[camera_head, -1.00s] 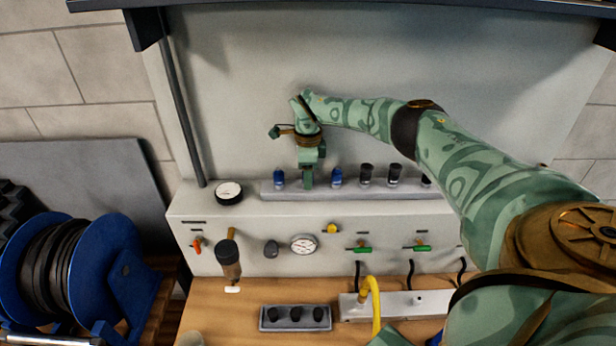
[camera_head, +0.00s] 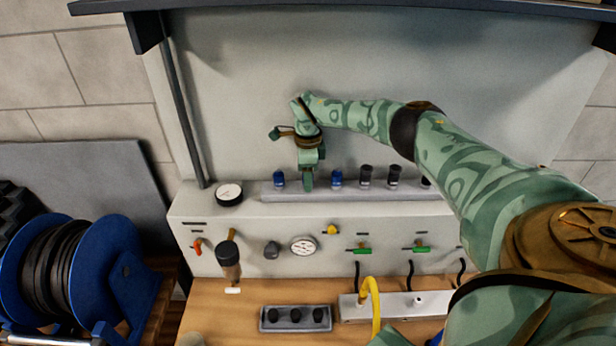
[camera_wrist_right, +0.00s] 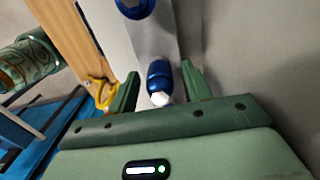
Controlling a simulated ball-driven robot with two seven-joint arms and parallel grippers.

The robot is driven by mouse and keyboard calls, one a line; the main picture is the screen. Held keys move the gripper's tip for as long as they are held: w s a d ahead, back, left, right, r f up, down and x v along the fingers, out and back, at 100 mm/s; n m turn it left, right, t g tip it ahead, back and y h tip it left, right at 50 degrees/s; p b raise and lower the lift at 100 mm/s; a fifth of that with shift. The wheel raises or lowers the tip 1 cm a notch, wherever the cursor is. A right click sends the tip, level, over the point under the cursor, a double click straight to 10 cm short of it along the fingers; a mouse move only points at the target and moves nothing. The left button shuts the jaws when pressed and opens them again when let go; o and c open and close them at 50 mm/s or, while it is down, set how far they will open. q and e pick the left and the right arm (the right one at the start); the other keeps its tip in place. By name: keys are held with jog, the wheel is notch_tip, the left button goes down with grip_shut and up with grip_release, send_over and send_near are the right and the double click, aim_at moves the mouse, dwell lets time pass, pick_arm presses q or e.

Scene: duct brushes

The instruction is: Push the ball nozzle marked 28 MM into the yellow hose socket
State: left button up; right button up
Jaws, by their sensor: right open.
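My right gripper (camera_head: 308,182) points down at the grey rail (camera_head: 350,191) on top of the panel. In the right wrist view its fingers (camera_wrist_right: 158,85) are open on either side of a blue nozzle with a white tip (camera_wrist_right: 158,82). I cannot tell whether they touch it. In the head view my gripper hides this spot, with a blue nozzle (camera_head: 279,179) to its left and another (camera_head: 337,179) to its right. No size mark is readable. A yellow hose (camera_head: 374,300) arches over the pale block (camera_head: 395,305); I cannot make out its socket. My left gripper is out of view.
Black-topped nozzles (camera_head: 366,175) stand further right on the rail. A round gauge (camera_head: 229,193) sits left of it. The panel front carries knobs and green valves (camera_head: 360,249). A grey tray (camera_head: 295,319) with black pieces lies on the bench. A blue reel (camera_head: 110,255) stands left.

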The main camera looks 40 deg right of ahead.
dwell(0.3)
grip_shut()
jog(key=shift+r+p, duration=0.1)
jog(key=shift+p, duration=0.2)
jog(key=shift+r+p, duration=0.85)
jog(key=shift+r, duration=0.05)
jog(key=shift+r+p, duration=2.05)
